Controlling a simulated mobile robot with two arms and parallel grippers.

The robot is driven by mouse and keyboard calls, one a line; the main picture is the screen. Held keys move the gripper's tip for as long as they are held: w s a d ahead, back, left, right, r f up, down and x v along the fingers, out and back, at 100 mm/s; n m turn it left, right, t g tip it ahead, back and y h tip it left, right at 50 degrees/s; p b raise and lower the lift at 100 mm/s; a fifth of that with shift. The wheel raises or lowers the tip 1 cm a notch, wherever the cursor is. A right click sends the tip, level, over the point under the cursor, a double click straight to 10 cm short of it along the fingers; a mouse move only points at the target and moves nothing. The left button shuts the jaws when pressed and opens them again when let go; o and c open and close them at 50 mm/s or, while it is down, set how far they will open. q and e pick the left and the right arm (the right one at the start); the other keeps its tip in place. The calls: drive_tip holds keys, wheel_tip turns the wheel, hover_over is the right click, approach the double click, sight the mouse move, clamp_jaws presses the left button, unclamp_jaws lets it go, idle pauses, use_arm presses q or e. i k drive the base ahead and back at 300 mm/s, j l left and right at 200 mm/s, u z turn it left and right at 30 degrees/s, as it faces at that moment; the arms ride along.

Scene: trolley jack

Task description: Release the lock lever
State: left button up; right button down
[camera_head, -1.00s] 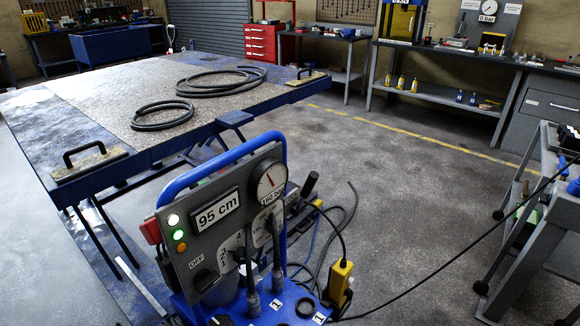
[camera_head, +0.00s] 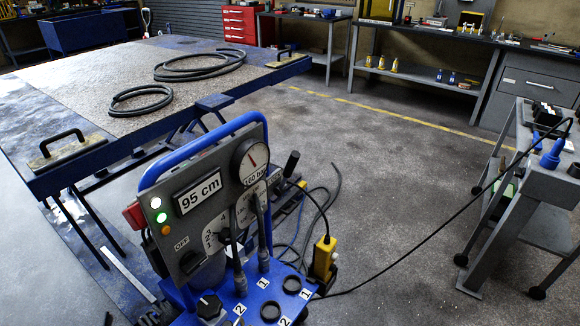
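A control unit with a grey panel (camera_head: 178,218) stands in the lower middle, with a display reading 95 cm (camera_head: 198,191) and a pressure gauge (camera_head: 250,162). A black-handled lever (camera_head: 291,163) sticks up behind the unit. No label shows which one is the lock lever. Neither of my grippers can be made out.
A lift table (camera_head: 85,106) carrying coiled hoses (camera_head: 200,67) fills the left. A yellow box (camera_head: 324,258) with a cable stands right of the unit. A grey trolley (camera_head: 545,180) is at the right. Open floor lies between.

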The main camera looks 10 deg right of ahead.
sight(295, 157)
drive_tip(key=k, duration=0.6)
drive_tip(key=u, duration=1.6)
drive_tip(key=l+u, duration=0.15)
drive_tip(key=l, duration=3.9)
